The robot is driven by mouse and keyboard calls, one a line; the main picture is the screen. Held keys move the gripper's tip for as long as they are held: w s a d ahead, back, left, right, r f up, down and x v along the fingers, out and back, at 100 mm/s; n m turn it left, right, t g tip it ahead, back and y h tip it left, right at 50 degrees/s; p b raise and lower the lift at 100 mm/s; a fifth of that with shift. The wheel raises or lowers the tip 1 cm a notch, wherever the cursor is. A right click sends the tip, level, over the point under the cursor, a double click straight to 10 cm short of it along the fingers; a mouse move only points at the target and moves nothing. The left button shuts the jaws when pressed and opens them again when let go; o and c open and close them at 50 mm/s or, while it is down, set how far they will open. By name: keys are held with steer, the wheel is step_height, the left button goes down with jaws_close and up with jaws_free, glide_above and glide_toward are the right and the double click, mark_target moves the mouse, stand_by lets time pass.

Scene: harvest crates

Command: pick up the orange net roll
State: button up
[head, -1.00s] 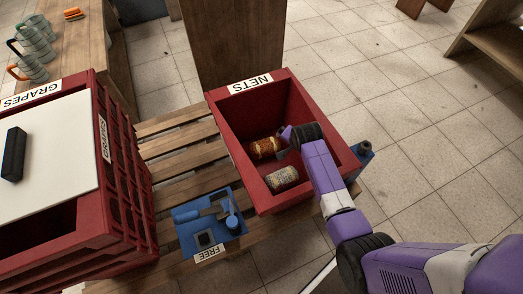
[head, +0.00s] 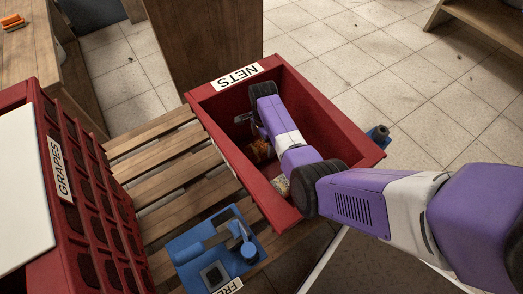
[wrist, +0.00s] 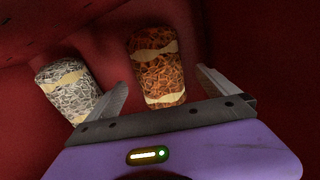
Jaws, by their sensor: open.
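The orange net roll (wrist: 157,68) lies on the floor of the red NETS crate (head: 345,128). It has cream bands around it. In the head view the orange net roll (head: 260,152) is partly hidden behind my arm. My gripper (wrist: 160,88) is open, with one finger on each side of the roll's near end in the wrist view. I cannot tell whether the fingers touch it. A white net roll (wrist: 68,90) with cream bands lies to its left, just outside the left finger. In the head view the white net roll (head: 281,186) is mostly hidden by my arm.
The crate's walls stand close around my gripper and arm. A blue tool tray (head: 213,250) labelled FREE sits in front of the crate on a wooden pallet (head: 165,160). A red GRAPES crate (head: 95,170) stands at left. A blue object (head: 379,133) is at the crate's right corner.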

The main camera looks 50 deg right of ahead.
step_height(320, 180, down, 5)
steer(key=b, duration=0.2)
steer(key=shift+a+r+b, duration=0.1)
steer(key=shift+r+b, duration=0.1)
steer(key=shift+b, duration=0.2)
steer(key=shift+r, duration=0.1)
steer(key=c, duration=1.8)
steer(key=shift+c, duration=0.4)
steer(key=shift+r, duration=0.15)
